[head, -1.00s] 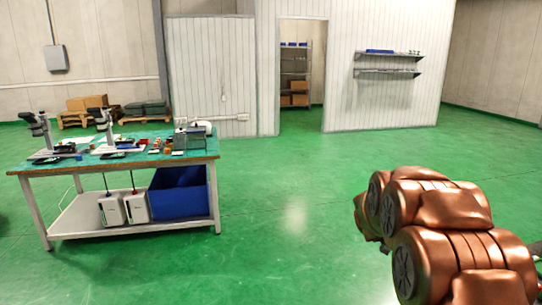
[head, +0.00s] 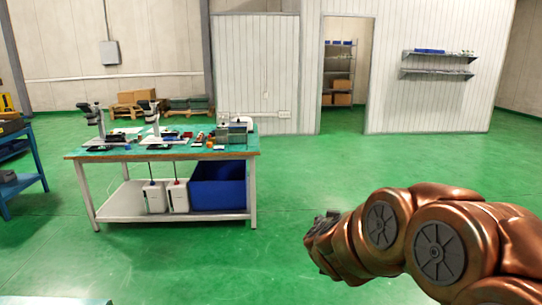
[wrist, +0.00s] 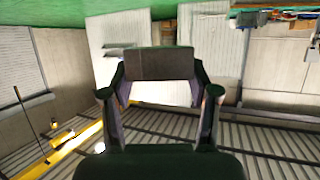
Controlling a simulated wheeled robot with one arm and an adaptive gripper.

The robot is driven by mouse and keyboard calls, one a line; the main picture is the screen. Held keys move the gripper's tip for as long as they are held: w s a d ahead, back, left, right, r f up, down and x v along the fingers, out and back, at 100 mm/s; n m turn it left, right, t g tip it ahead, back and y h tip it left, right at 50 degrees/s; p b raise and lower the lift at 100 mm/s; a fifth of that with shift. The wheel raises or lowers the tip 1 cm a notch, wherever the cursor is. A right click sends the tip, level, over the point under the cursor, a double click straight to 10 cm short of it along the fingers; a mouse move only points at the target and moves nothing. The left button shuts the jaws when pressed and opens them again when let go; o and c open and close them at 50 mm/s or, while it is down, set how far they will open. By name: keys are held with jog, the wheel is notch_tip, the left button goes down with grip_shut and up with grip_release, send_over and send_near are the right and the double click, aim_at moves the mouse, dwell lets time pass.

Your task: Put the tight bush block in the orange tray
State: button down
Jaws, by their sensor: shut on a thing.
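My gripper (wrist: 160,78) shows in the wrist view with its two fingers closed on the sides of a dark grey block (wrist: 160,62). The block is held across the fingertips, clear of any surface; I cannot read any marking that names it as the tight bush block. In the head view my copper-coloured arm reaches in from the right, and the held block cannot be made out there. The orange tray cannot be picked out in either view.
A workbench (head: 85,155) with a green top stands ahead to the left, with microscopes and small parts on it. A blue bin (head: 218,188) sits on its lower shelf. A blue table (head: 35,160) stands at the far left. Open green floor (head: 300,180) lies right of the workbench.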

jog(key=shift+a, duration=0.4)
jog(key=shift+d, duration=0.1)
jog(key=s+d+m+g+h, duration=0.2)
jog(key=d+m+g+h, duration=0.15)
jog(key=d, duration=1.25)
jog(key=s+d+m+g+h, duration=0.2)
jog(key=d+m+h, duration=0.2)
jog(key=d, duration=1.2)
jog(key=s+d+m+g+h, duration=0.1)
jog(key=s+d+m+g, duration=0.2)
jog(key=s+d, duration=0.5)
jog(key=s+d+m+g+h, duration=0.1)
jog(key=s+d+m+g, duration=0.2)
jog(key=s+d, duration=0.5)
jog(key=d+g, duration=0.1)
jog(key=d, duration=0.7)
jog(key=shift+d+f, duration=0.15)
jog(key=shift+f, duration=0.15)
jog(key=shift+m, duration=0.25)
jog(key=shift+w+f, duration=0.1)
jog(key=shift+f, duration=4.7)
